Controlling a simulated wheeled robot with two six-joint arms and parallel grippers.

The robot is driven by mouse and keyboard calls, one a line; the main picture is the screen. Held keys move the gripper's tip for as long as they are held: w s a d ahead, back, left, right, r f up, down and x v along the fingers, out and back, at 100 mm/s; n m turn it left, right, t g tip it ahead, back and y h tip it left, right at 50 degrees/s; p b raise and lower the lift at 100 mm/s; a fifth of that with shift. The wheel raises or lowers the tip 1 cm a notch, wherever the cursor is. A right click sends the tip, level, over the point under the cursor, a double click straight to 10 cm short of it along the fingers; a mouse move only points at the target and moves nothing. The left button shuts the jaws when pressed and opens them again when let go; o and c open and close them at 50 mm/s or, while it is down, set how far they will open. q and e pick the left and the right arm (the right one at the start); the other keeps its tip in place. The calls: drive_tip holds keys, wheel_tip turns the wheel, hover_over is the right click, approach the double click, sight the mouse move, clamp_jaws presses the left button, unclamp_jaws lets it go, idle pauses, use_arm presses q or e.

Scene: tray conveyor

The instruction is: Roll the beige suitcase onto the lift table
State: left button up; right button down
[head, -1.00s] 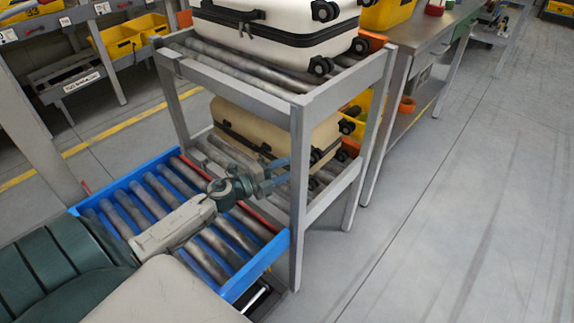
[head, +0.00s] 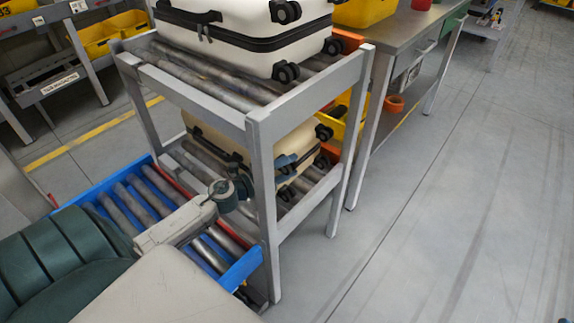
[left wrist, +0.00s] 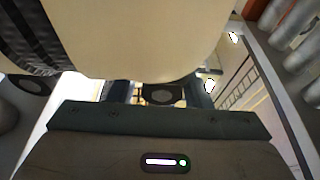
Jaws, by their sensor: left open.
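The beige suitcase (head: 210,137) lies flat on the rollers of the rack's lower shelf, with a dark band and dark wheels at its right end. It fills the top of the left wrist view (left wrist: 140,35). The lift table (head: 245,268) has blue sides and rollers and stands against the rack's left side. My left gripper (head: 288,170) is open at the suitcase's wheel end, partly hidden by the rack's front post. In the left wrist view a dark wheel (left wrist: 160,95) shows between its fingers; contact cannot be told. My right gripper is not in view.
A white suitcase (head: 245,35) lies on the upper shelf of the grey rack (head: 262,185), above my left gripper. A workbench (head: 400,42) stands right of the rack. Yellow bins (head: 130,22) are at the back left. The floor at the right is clear.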

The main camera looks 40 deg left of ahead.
use_arm(q)
drive_tip(key=shift+w+d, duration=0.15)
drive_tip(key=shift+w, duration=0.2)
drive_tip(key=shift+s+r, duration=0.1)
drive_tip(key=shift+s, duration=0.05)
clamp_jaws()
idle(1.1)
